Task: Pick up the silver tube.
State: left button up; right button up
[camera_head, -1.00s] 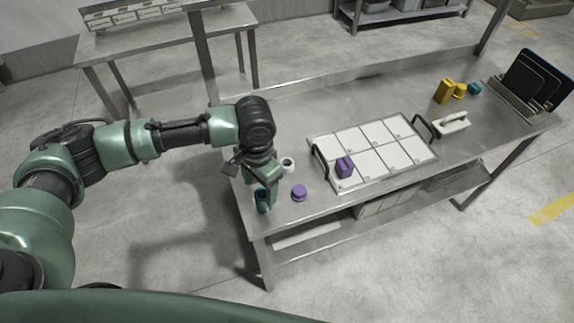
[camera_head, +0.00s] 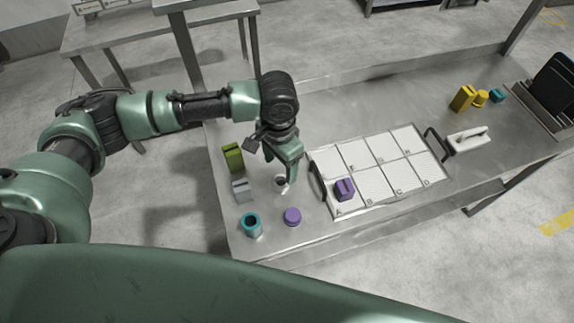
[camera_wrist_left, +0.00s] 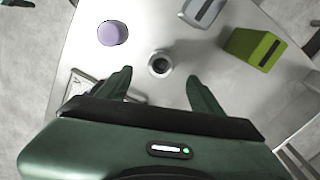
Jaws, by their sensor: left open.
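The silver tube (camera_head: 281,183) stands upright near the left end of the steel table, partly hidden by my left gripper in the head view. In the left wrist view the tube (camera_wrist_left: 160,65) shows from above as a round rim with a dark hole. My left gripper (camera_head: 282,168) points down over it, open and empty. In the left wrist view the gripper (camera_wrist_left: 158,77) has its fingers apart on either side of the tube's line, with the tube slightly beyond the tips. I cannot tell the exact height gap. My right gripper is out of view.
Close by stand a purple cylinder (camera_head: 292,217), a teal tube (camera_head: 251,225), a grey block (camera_head: 241,190) and a green block (camera_head: 233,157). A lettered tray (camera_head: 404,187) with black handles holds a purple block (camera_head: 344,189). Yellow items (camera_head: 463,98) stand farther right.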

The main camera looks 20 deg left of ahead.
aim_at(281, 185)
pick_arm(q)
jog(key=shift+w+f, duration=0.4)
jog(key=shift+f, duration=0.4)
jog(key=shift+s+f+p, duration=0.3)
jog(key=shift+f+p, duration=0.05)
jog(key=shift+f, duration=0.25)
jog(key=shift+s+f+p, duration=0.25)
jog(key=shift+f+p, duration=0.05)
jog(key=shift+f, duration=0.3)
jog(key=f, duration=0.2)
jog(key=shift+w+f, duration=0.3)
jog(key=shift+f, duration=0.55)
grip_shut()
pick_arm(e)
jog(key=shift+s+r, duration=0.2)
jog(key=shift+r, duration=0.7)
